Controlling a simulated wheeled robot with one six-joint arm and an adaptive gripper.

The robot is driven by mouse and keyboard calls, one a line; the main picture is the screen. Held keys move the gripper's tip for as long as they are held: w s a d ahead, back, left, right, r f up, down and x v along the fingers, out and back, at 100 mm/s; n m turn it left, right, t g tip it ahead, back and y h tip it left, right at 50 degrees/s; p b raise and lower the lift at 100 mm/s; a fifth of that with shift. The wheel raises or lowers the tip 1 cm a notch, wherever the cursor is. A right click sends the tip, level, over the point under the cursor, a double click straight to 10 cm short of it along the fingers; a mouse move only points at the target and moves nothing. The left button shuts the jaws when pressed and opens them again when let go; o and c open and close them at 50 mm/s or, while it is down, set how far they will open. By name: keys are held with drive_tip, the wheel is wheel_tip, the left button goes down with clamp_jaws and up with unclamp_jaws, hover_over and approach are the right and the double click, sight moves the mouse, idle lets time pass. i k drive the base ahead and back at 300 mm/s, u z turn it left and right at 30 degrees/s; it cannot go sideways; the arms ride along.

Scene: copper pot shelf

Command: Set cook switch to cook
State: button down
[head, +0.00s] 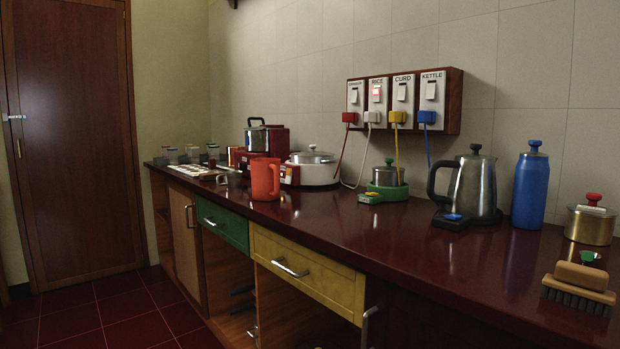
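A white rice cooker (319,174) with a steel lid stands on the dark red counter against the wall. An orange-red mug (265,180) stands in front of its left side and may cover part of its front. I cannot make out the cook switch or its position. On the wall switch panel (453,103), the switch marked RICE (377,94) glows red. A white plug (372,117) sits below it, with a white cord hanging down. My gripper is not in view.
A green-based pot (387,182), steel kettle (467,188), blue bottle (529,185), brass pot (589,224) and brush (580,285) stand to the right. A red appliance (276,141) stands behind the mug. The front middle of the counter (350,224) is clear. Drawer handles (290,268) stick out below.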

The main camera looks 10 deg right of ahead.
sight(289, 173)
drive_tip(key=k, duration=1.3)
drive_tip(key=u, duration=0.25)
drive_tip(key=i, duration=0.2)
drive_tip(key=u, duration=0.9)
drive_tip(key=i, duration=1.75)
drive_tip(key=z, duration=1.15)
drive_tip(key=i, duration=0.45)
drive_tip(key=z, duration=0.5)
